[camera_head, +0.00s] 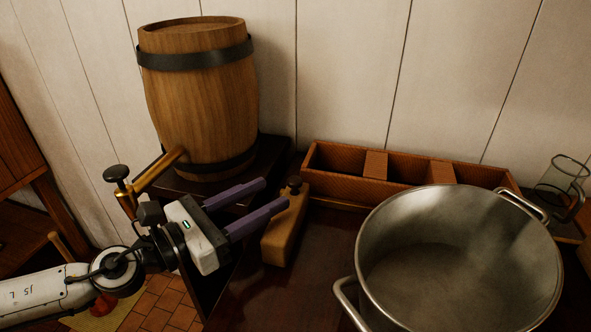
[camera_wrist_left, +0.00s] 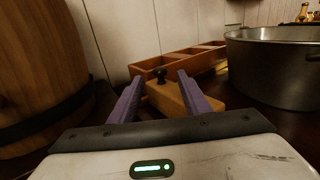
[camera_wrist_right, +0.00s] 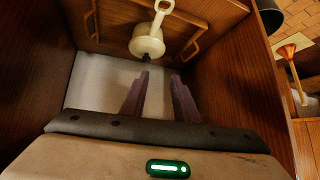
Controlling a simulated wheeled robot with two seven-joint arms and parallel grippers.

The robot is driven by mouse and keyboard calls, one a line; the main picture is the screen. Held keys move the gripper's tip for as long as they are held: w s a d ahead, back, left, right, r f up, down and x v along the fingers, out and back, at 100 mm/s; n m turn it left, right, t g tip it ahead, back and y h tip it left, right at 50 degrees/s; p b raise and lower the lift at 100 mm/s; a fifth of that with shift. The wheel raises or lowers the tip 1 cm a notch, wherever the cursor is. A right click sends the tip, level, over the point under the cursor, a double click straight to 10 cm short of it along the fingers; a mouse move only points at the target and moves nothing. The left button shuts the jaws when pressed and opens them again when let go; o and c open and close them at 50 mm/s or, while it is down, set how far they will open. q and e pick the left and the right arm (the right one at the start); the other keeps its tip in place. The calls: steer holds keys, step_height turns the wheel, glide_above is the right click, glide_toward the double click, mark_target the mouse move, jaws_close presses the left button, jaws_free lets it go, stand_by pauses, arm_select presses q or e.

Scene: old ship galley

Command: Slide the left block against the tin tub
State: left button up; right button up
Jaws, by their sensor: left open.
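The left block (camera_head: 287,225) is a tan wooden block with a dark knob on top, on the dark counter. The tin tub (camera_head: 458,270) is a wide grey metal vessel with side handles, right of the block and apart from it. My left gripper (camera_head: 273,194) is open, its purple fingers pointing at the block from the left. In the left wrist view the block (camera_wrist_left: 168,100) shows between and beyond the fingertips; contact cannot be told. My right gripper (camera_wrist_right: 160,77) is open and empty, away from the counter, above a wooden compartment.
A wooden barrel (camera_head: 200,95) with a brass tap (camera_head: 158,172) stands close behind my left gripper. A divided wooden box (camera_head: 335,158) lies along the wall behind block and tub. A glass jar (camera_head: 563,182) stands far right. Bare counter (camera_head: 315,255) lies between block and tub.

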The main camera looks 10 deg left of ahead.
mark_target(288, 184)
arm_select(q)
steer(key=p+x, duration=0.2)
steer(key=x, duration=0.5)
steer(key=shift+w+d, duration=0.2)
steer(key=shift+w, duration=0.15)
jaws_close()
